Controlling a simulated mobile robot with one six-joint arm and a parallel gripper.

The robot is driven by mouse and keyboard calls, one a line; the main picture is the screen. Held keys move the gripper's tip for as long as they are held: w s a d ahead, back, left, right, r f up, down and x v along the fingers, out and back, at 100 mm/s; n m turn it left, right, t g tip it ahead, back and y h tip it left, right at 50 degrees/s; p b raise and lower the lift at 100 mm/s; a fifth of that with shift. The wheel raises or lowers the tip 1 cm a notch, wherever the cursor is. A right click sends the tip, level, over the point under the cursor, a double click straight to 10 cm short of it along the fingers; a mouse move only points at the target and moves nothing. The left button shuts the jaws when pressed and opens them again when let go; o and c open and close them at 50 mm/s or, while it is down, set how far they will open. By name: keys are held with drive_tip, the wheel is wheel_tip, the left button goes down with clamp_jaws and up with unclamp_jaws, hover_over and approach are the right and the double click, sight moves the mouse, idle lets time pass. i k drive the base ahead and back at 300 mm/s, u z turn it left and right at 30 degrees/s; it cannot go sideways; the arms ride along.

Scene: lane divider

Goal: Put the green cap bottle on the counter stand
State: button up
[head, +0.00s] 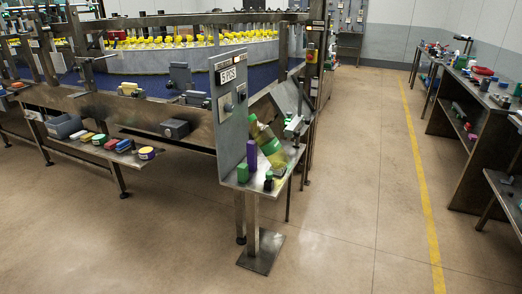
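A small metal stand (232,184) with an upright panel (229,110) marked "5 PCS" stands at the end of the long machine; it may be the counter stand. A large yellow-green bottle (267,143) leans tilted over its shelf, its green upper end toward the panel. A small dark item (268,184) with a green top stands at the shelf's front. I cannot tell which of these is the green cap bottle. A purple bottle (252,154) and a green block (243,173) stand beside them. My gripper is not in view.
A low shelf (90,146) with several coloured items runs along the machine at left. A cluttered workbench (465,85) stands at right. The floor (350,200) between is clear, with a yellow line (421,170). The stand's foot plate (261,254) juts onto the floor.

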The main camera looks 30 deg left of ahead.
sight(262, 154)
drive_tip(key=z, duration=0.15)
drive_tip(key=k, duration=0.2)
drive_tip(key=u, duration=2.35)
drive_tip(key=i, duration=1)
drive_tip(key=u, duration=0.25)
